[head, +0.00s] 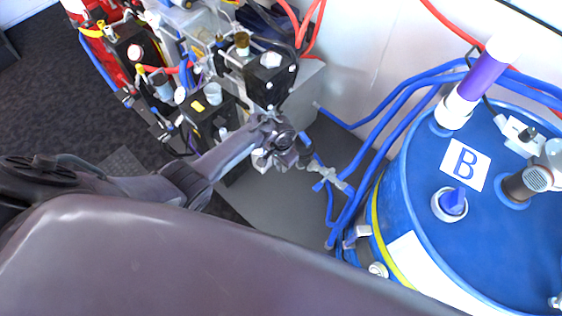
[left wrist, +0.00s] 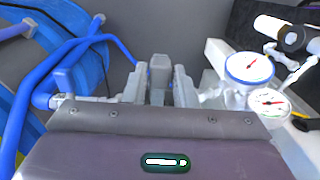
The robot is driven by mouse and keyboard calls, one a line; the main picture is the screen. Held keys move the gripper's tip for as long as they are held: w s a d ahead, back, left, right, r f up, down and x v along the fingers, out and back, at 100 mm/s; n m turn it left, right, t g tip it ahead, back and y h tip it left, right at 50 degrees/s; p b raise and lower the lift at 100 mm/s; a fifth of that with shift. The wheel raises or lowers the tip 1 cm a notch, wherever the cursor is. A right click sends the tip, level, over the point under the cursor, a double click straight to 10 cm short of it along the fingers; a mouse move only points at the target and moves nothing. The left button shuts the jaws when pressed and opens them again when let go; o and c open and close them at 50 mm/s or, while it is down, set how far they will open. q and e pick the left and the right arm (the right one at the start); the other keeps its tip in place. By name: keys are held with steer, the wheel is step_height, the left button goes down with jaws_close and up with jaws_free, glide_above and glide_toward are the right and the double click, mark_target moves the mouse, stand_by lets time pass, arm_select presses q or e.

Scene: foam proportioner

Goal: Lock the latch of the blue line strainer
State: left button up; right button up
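The blue line strainer (head: 330,178) is a small pale grey fitting with blue ends, among the blue hoses left of the blue drum in the head view. My left gripper (head: 303,160) is just left of it, pointing toward it. In the left wrist view the two grey fingers (left wrist: 158,90) stand apart, with a grey upright block (left wrist: 159,68) between or just beyond them. I cannot tell whether they touch it. A blue pipe with a grey fitting lies left of the fingers. The latch is too small to make out. My right gripper is not in view.
A blue drum (head: 440,215) marked B stands at the right, with blue hoses (head: 385,130) beside it. Black pump units (head: 268,82) crowd the upper middle. Two white gauges (left wrist: 249,67) are close right of the fingers in the wrist view. Grey floor is bare below the gripper.

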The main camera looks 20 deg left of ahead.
arm_select(q)
steer(key=o, duration=0.3)
steer(key=shift+r, duration=0.15)
step_height(320, 180, up, 6)
steer(key=shift+r+p, duration=0.1)
steer(key=shift+p, duration=0.7)
steer(key=shift+r, duration=0.65)
steer(key=shift+s, duration=0.1)
